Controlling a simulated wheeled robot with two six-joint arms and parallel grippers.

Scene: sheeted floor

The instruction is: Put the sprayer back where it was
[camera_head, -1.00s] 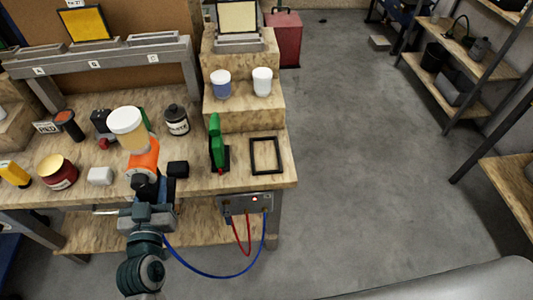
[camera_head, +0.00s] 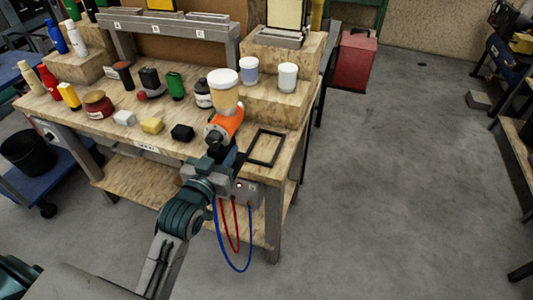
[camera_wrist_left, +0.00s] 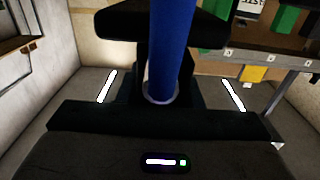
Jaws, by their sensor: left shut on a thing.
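The sprayer (camera_head: 229,119) has an orange body and an amber cup with a white lid on top. My left gripper (camera_head: 217,150) is shut on it and holds it upright at the bench's front edge. In the left wrist view, a blue upright handle (camera_wrist_left: 172,50) stands between the dark jaws. A black rectangular frame (camera_head: 266,148) lies flat on the bench just right of the sprayer. The sprayer hides part of the bench top behind it. My right gripper is not in view.
Red and blue cables hang in front.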

